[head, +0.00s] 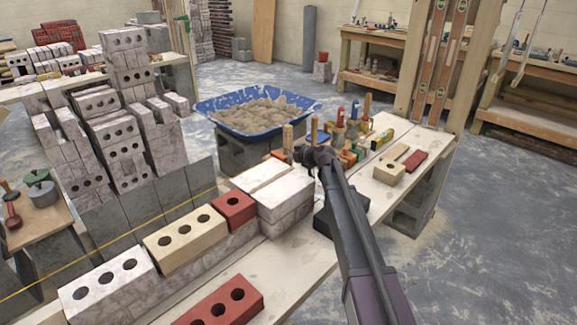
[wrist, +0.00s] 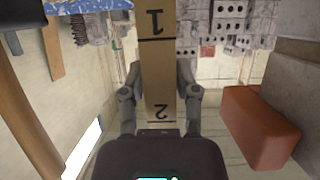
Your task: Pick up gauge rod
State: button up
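The gauge rod is a flat tan wooden strip with black lines and the numbers 1 and 2. It fills the middle of the wrist view (wrist: 158,68), upside down, running from my palm to the top edge. My gripper (wrist: 159,72) has one finger along each long edge of the rod, with no clear gap, so it looks shut on it. In the head view my gripper (head: 318,156) is a small dark shape above the far part of the bench, by the standing tools. I cannot make out the rod clearly there, nor whether its far end touches anything.
A red brick (wrist: 257,126) is close on the right in the wrist view. In the head view, white blocks (head: 283,195) stand just left of my gripper. A blue tub of mortar (head: 258,112) is behind. Loose bricks and tools crowd the bench; open floor (head: 480,220) lies right.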

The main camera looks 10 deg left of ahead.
aim_at(290, 132)
grip_shut()
jog(key=shift+r, duration=0.15)
notch_tip(290, 132, up, 10)
jog(key=p, duration=1)
dwell(0.5)
jog(key=shift+f, duration=0.2)
